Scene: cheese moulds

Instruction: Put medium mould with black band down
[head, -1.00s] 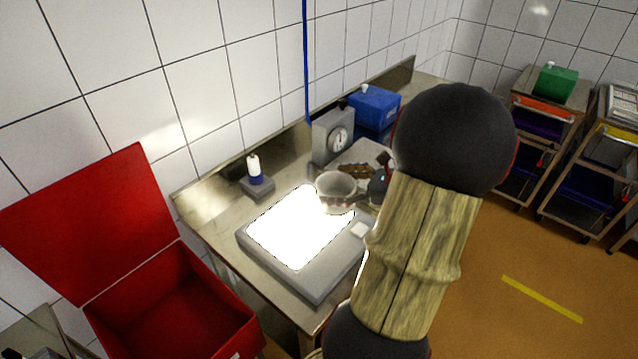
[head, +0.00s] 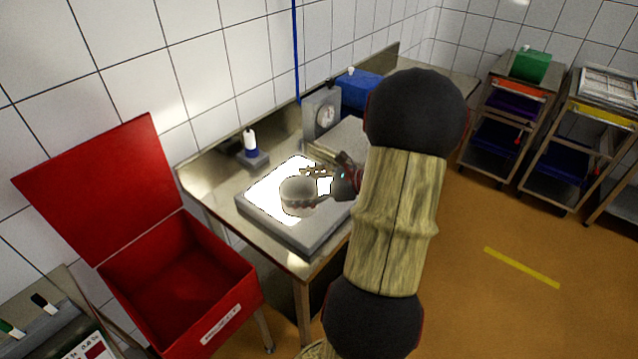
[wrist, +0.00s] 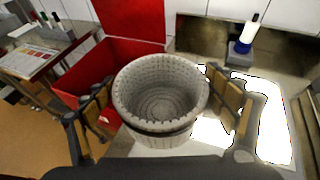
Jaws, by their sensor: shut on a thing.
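The medium mould with black band (head: 298,194) is a pale perforated cup. In the wrist view the mould (wrist: 160,92) is upright and empty inside, with a dark band round its lower part. My gripper (wrist: 165,105) is shut on it, one finger on each side. In the head view my gripper (head: 328,184) reaches in from the right and holds the mould over the bright lit panel (head: 262,190) on the bench. I cannot tell whether its base touches the panel. My arm hides part of the bench.
A red bin (head: 180,290) with its lid up stands left of the bench. A bottle (head: 250,142) on a small stand, a grey dial box (head: 322,112) and a blue box (head: 358,88) are behind the panel. Trolleys (head: 505,110) stand at the right.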

